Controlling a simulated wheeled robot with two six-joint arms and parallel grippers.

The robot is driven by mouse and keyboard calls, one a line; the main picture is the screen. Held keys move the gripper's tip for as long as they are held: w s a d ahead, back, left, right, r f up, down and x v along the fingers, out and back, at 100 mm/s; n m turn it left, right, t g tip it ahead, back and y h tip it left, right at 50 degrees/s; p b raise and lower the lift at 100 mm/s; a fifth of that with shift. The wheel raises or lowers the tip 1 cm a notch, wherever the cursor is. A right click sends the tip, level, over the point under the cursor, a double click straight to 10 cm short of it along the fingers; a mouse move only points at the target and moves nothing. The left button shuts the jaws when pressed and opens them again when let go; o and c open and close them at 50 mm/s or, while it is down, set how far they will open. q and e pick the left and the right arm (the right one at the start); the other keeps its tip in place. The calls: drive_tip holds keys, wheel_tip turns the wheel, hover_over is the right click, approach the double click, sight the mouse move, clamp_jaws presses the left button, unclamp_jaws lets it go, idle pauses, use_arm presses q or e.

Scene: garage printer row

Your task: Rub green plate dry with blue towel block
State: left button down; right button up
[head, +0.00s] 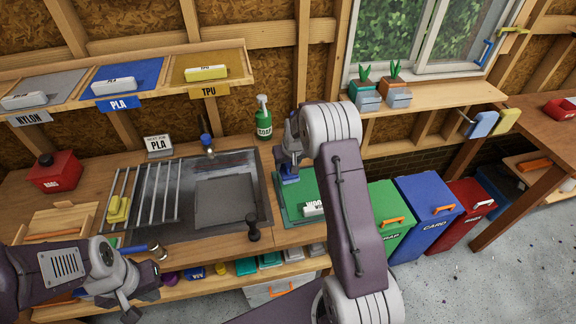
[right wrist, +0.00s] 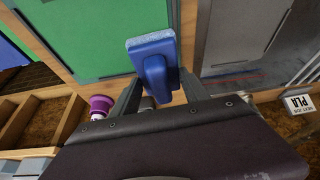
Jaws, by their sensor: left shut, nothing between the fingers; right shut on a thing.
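The green plate (head: 297,192) lies flat on the bench, just right of the sink. It also shows at the upper left of the right wrist view (right wrist: 95,35). My right gripper (head: 288,168) is shut on the blue towel block (right wrist: 155,70), holding it by its handle. The block (head: 289,178) is at the plate's upper left in the head view. I cannot tell whether its pale pad touches the plate. My right arm hides part of the plate's right side. My left gripper (head: 132,312) is shut and empty at the lower left, in front of the bench.
The sink (head: 222,165) with a drying rack (head: 160,193) is left of the plate. A green soap bottle (head: 263,118) stands behind. Coloured bins (head: 430,215) are to the right. A blue-handled tool (head: 138,248) lies near my left wrist.

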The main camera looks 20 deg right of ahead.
drive_tip(key=shift+r+p, duration=0.55)
drive_tip(key=shift+r, duration=0.65)
drive_tip(key=shift+s+f, duration=0.1)
